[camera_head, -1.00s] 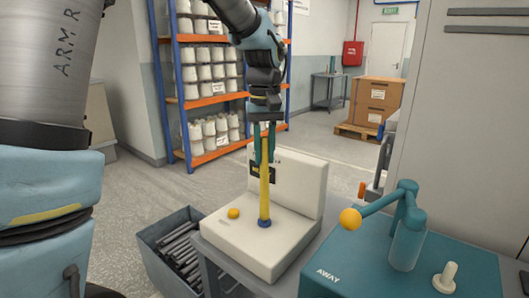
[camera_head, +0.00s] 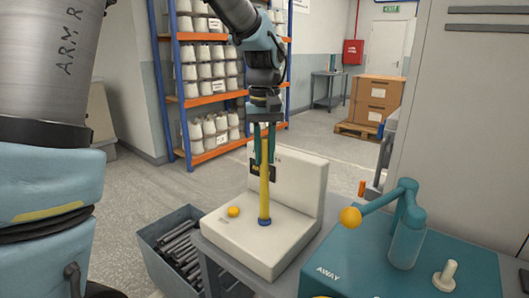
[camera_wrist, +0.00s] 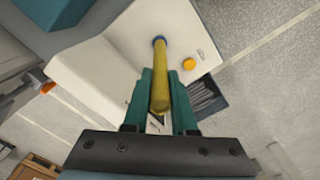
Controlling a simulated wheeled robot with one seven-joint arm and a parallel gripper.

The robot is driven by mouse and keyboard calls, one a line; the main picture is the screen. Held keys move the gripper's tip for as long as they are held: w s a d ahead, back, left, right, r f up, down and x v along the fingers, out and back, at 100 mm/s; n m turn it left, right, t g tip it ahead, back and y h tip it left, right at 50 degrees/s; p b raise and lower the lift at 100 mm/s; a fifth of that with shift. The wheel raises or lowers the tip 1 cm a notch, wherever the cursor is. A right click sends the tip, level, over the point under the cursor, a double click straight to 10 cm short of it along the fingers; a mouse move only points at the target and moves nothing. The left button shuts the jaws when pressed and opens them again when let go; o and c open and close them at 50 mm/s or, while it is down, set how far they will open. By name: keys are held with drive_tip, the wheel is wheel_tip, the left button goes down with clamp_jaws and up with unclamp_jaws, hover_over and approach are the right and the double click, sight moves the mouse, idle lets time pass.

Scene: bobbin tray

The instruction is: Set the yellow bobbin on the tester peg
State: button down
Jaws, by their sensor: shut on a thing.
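The yellow bobbin (camera_head: 264,192) is a long upright tube with a blue lower end. It stands over the cream tester (camera_head: 285,250), its blue end at the tester's top face. The tester peg is not visible; the bobbin's lower end covers that spot. My gripper (camera_head: 264,160) is shut on the bobbin's upper part, with a teal finger on each side. In the wrist view the bobbin (camera_wrist: 160,85) runs from between my fingers (camera_wrist: 161,75) to the blue end on the tester. I cannot tell a small gap from contact there.
A yellow-orange button (camera_head: 233,211) is on the tester, left of the bobbin. A dark bin (camera_head: 160,237) of dark bobbins stands to the left. A teal unit (camera_head: 345,268) with a yellow-knobbed lever (camera_head: 350,217) and pale peg (camera_head: 446,276) stands at right. The tester's back panel (camera_head: 305,190) rises behind.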

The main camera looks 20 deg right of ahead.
drive_tip(key=shift+f, duration=0.3)
drive_tip(key=c, duration=1)
unclamp_jaws()
drive_tip(key=shift+r, duration=0.1)
wheel_tip(320, 180, up, 11)
drive_tip(key=p, duration=0.9)
drive_tip(key=w+a+f, duration=0.1)
drive_tip(key=a+f, duration=0.2)
drive_tip(key=a, duration=0.5)
drive_tip(key=w+a+f, duration=0.1)
drive_tip(key=a+f, duration=0.2)
drive_tip(key=a, duration=0.5)
drive_tip(key=s+a+f, duration=0.3)
drive_tip(key=a, duration=0.4)
drive_tip(key=s+a+f+n+t+b, duration=0.1)
drive_tip(key=s+a+f, duration=0.1)
drive_tip(key=a, duration=0.5)
drive_tip(key=shift+s+f+n+t, duration=0.3)
drive_tip(key=shift+s+f, duration=0.1)
drive_tip(key=shift+s, duration=0.05)
